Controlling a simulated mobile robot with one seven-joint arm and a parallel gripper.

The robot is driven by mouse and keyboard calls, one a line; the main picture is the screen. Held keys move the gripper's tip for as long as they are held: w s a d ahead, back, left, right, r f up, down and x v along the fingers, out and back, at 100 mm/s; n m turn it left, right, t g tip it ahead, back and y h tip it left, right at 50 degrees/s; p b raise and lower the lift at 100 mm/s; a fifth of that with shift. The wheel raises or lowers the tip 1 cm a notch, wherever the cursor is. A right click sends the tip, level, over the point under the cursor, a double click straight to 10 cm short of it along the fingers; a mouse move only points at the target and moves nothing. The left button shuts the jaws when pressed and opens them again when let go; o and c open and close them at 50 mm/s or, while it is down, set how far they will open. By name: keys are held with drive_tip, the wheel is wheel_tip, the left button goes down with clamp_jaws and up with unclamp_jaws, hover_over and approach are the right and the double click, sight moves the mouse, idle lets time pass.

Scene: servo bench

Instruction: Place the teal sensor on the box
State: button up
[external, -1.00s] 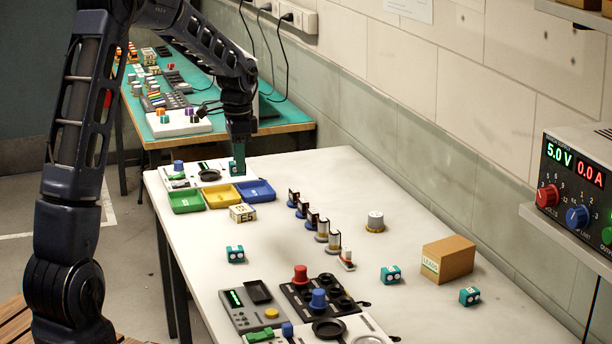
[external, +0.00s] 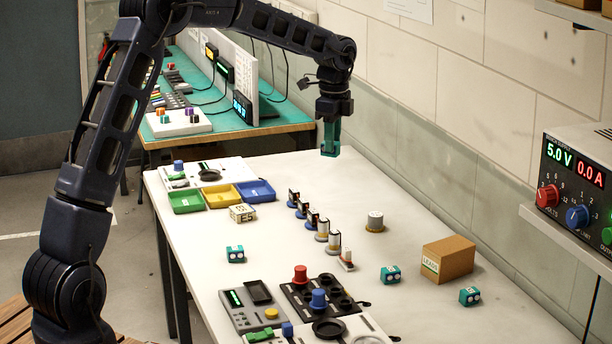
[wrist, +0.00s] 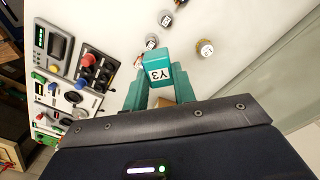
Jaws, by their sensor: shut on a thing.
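My gripper (external: 330,148) is in the air over the far part of the white table, its teal fingers pointing down. In the wrist view it is shut on a teal sensor (wrist: 157,68) with a white label reading Y3. In the external view the held sensor hardly stands out from the teal fingers. The brown cardboard box (external: 447,260), labelled LEADS, stands at the right of the table, well apart from my gripper. Other teal sensors lie on the table: one at the left (external: 235,254), one left of the box (external: 390,274) and one in front of it (external: 469,296).
A row of small upright parts (external: 321,228) and a silver knob (external: 375,221) stand between my gripper and the box. Green, yellow and blue trays (external: 221,195) lie at the far left. Control panels (external: 318,298) fill the near edge. A power supply (external: 578,190) is at the right.

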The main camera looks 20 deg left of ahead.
drive_tip(key=d+r+m, duration=0.2)
drive_tip(key=d+m, duration=0.3)
drive_tip(key=d, duration=1.1)
wheel_tip(320, 180, up, 2)
drive_tip(key=m, duration=0.5)
hover_over(451, 246)
wheel_tip(451, 246, down, 20)
drive_tip(key=shift+w+r, duration=0.1)
drive_tip(key=shift+r, duration=0.15)
drive_tip(key=shift+f, duration=0.15)
drive_tip(key=o, duration=1)
